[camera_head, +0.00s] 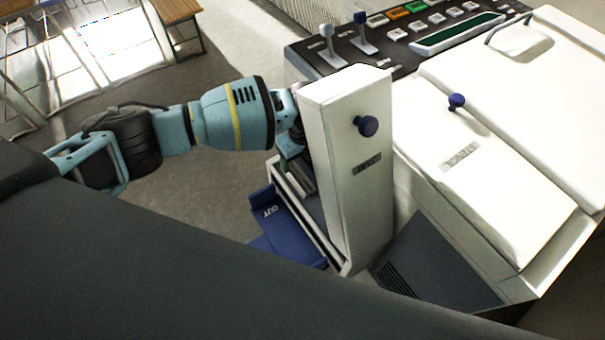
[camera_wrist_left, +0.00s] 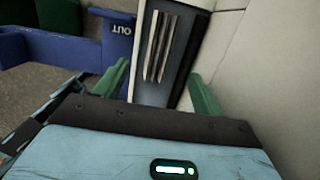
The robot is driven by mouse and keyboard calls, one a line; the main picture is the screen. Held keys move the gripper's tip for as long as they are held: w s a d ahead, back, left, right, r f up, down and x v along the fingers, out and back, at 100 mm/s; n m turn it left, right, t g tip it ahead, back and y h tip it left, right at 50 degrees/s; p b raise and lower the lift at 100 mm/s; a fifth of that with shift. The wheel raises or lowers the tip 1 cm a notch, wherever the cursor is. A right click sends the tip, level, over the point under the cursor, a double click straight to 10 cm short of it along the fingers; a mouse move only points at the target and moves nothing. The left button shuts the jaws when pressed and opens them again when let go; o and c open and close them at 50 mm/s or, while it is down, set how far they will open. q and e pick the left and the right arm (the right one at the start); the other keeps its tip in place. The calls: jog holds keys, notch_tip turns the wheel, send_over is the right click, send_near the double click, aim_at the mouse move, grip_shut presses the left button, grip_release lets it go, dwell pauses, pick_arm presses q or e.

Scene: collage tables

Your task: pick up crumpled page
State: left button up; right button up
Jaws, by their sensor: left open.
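No thing in view is clearly recognisable as a crumpled page. Pale upright strips (camera_wrist_left: 161,47) stand in a dark, narrow opening of the machine in the left wrist view. They also show in the head view (camera_head: 301,176), and I cannot tell whether they are paper or machine parts. My left gripper (camera_wrist_left: 159,90) is open, its two green fingers apart on either side of the opening's near end, with nothing seen between them. In the head view the left gripper (camera_head: 290,138) is at the opening, partly hidden by the white door. My right gripper is out of view.
The white door (camera_head: 345,150) with a blue knob stands upright close beside my left gripper. A blue OUT tray (camera_head: 283,225) sits below it. The white copier body (camera_head: 480,160) and control panel (camera_head: 400,35) fill the right.

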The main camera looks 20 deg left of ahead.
aim_at(298, 174)
pick_arm(q)
jog(key=shift+a+f, duration=0.1)
jog(key=shift+f, duration=0.85)
jog(key=shift+w+a+f+b, duration=0.15)
jog(key=shift+f+b, duration=0.1)
jog(key=shift+f, duration=1.25)
jog(key=shift+w+a+f+b, duration=0.15)
jog(key=shift+f+b, duration=0.1)
jog(key=shift+f, duration=1.2)
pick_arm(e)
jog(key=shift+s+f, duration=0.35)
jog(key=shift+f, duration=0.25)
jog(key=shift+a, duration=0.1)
pick_arm(q)
jog(key=c, duration=1.1)
jog(key=shift+o, duration=0.2)
jog(key=shift+r, duration=0.1)
